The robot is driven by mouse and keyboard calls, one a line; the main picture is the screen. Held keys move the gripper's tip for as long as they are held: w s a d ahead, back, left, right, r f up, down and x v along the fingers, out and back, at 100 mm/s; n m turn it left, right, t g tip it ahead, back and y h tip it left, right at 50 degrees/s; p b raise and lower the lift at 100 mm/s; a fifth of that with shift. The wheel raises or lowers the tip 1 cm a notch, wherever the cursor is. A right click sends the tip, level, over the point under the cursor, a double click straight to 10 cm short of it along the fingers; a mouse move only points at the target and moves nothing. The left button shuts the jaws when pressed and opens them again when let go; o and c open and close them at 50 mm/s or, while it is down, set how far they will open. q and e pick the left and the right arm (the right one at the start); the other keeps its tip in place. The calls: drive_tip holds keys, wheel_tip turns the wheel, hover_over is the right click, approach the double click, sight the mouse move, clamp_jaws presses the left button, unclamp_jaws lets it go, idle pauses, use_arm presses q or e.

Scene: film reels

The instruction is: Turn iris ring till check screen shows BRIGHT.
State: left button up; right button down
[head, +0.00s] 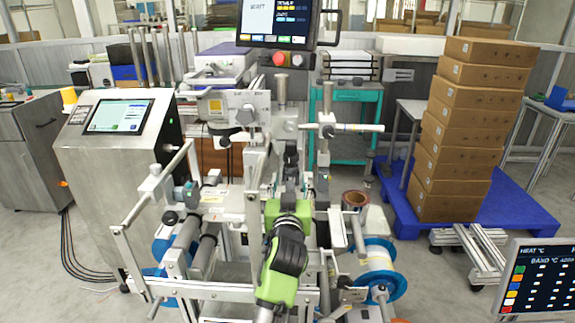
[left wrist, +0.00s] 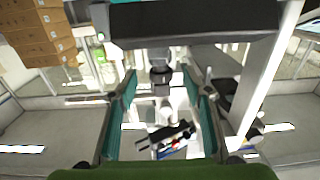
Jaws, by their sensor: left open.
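My left gripper (head: 292,182) reaches forward into the middle of the reel machine (head: 255,160) in the head view. In the left wrist view its two teal fingers (left wrist: 160,112) are apart, with nothing held between them. A dark round part on a pale stem (left wrist: 161,76), which may be the iris ring, shows beyond and between the fingers; it appears apart from them. In the head view I cannot make out the ring clearly behind my gripper. A dark screen (head: 275,18), probably the check screen, stands at the top; its large word is cut and too blurred to read surely. My right gripper is not in view.
A control cabinet with a tablet screen (head: 115,116) stands at the left. Film reels (head: 378,270) and bars of the machine frame crowd around my arm. Stacked cartons (head: 463,130) stand on a blue pallet (head: 400,205) at the right. Another screen (head: 540,280) is at the lower right.

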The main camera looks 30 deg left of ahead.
sight(291, 169)
use_arm(q)
drive_tip(key=x, duration=0.6)
drive_tip(key=shift+p, duration=0.4)
drive_tip(key=shift+w+a, duration=0.25)
drive_tip(key=shift+w, duration=0.15)
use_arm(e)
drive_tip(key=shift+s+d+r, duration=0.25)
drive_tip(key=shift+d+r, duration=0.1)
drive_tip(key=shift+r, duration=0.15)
